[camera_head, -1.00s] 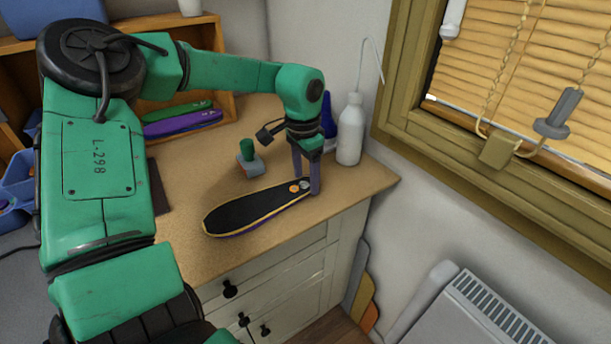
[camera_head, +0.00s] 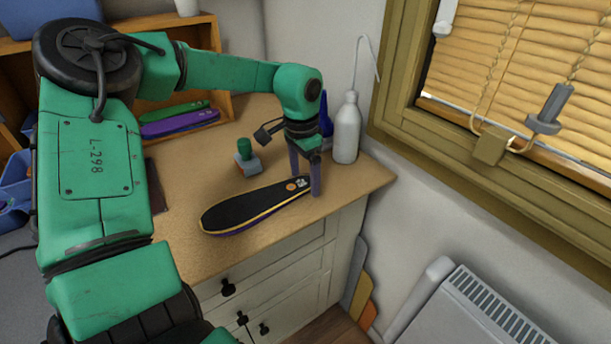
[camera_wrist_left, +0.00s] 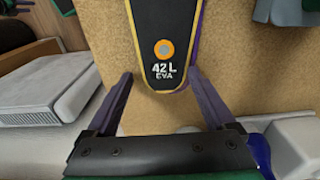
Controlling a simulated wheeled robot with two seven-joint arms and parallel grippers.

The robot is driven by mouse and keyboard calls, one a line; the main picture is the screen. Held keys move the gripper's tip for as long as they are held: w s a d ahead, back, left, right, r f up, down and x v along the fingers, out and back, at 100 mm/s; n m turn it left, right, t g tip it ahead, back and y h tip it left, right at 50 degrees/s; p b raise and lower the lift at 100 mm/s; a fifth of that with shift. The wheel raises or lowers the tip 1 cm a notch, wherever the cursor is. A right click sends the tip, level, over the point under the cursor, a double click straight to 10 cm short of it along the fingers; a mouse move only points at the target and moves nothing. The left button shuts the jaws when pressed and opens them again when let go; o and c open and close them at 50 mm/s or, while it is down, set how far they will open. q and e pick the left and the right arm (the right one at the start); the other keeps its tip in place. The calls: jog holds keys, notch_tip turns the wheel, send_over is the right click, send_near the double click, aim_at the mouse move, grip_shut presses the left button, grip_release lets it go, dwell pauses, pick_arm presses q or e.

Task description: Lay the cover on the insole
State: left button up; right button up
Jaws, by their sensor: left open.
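The black cover (camera_head: 245,206) with a yellow edge lies on the purple insole (camera_head: 232,231) on the wooden worktop. There a purple strip of the insole (camera_wrist_left: 196,30) shows along the cover's right side, so the two edges do not line up exactly there. My left gripper (camera_head: 306,184) is open, with its fingers on either side of that end and a gap to each; the left wrist view also shows the gripper (camera_wrist_left: 160,76). Most of the insole is hidden under the cover.
A green-handled block (camera_head: 247,163) stands behind the cover. A white bottle (camera_head: 346,132) and a blue one (camera_head: 326,117) stand close behind my left gripper. A wooden shelf (camera_head: 223,103) holds green and purple pieces. The worktop's front edge is close to the insole.

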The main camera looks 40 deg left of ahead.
pick_arm(q)
jog(key=shift+s+a+f, duration=0.15)
jog(key=shift+s+f, duration=0.05)
jog(key=shift+f, duration=0.15)
jog(key=r, duration=0.3)
jog(key=a+r, duration=0.1)
jog(key=shift+w+r+b, duration=0.15)
jog(key=shift+w+b, duration=0.1)
jog(key=shift+b, duration=0.15)
notch_tip(320, 180, up, 11)
jog(key=d, duration=0.1)
jog(key=shift+s, duration=0.4)
